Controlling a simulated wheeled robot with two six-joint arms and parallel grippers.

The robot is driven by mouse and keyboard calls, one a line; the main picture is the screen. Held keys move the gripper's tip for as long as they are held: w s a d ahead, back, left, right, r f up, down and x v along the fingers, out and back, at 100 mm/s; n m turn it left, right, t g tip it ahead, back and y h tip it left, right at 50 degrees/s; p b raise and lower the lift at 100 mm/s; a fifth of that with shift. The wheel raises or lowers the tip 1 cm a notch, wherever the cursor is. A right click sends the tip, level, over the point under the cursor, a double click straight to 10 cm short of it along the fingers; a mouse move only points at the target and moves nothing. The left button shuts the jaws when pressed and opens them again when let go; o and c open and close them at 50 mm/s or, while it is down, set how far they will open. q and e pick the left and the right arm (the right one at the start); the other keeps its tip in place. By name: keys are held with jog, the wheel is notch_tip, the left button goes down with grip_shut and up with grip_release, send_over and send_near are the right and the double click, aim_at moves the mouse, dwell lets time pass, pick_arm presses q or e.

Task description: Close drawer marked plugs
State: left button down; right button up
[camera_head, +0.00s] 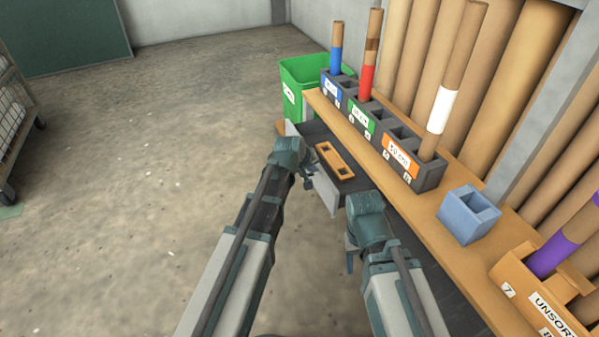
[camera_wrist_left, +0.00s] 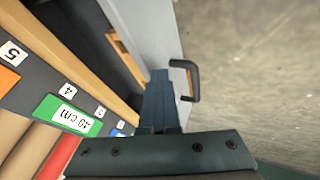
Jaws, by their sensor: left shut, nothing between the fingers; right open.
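A grey-fronted drawer (camera_head: 325,192) stands pulled out from under the wooden bench, with an orange slotted piece (camera_head: 335,160) lying inside. No marking on the drawer is readable. My left gripper (camera_head: 306,178) is shut and empty, at the outer side of the drawer front. In the left wrist view its closed fingers (camera_wrist_left: 158,100) lie close beside the drawer front (camera_wrist_left: 150,30) and its dark handle (camera_wrist_left: 190,80); I cannot tell whether they touch. My right gripper (camera_head: 350,262) is open, near the bench edge at the drawer's near side, its fingers partly hidden by its wrist.
The bench (camera_head: 425,215) carries a dark rack (camera_head: 395,160) with labelled slots and upright tubes, a blue-grey holder (camera_head: 468,214) and an orange unsorted box (camera_head: 535,290). A green bin (camera_head: 300,85) stands beyond the drawer.

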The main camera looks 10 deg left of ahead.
pick_arm(q)
jog(key=w+d, duration=0.5)
jog(key=d, duration=0.3)
jog(key=shift+w, duration=0.2)
pick_arm(e)
notch_tip(320, 180, up, 8)
jog(key=a+p, duration=0.1)
jog(key=p, duration=0.7)
pick_arm(q)
jog(key=s+a+r, duration=0.5)
jog(key=s+r, duration=0.3)
pick_arm(e)
jog(key=shift+c, duration=0.2)
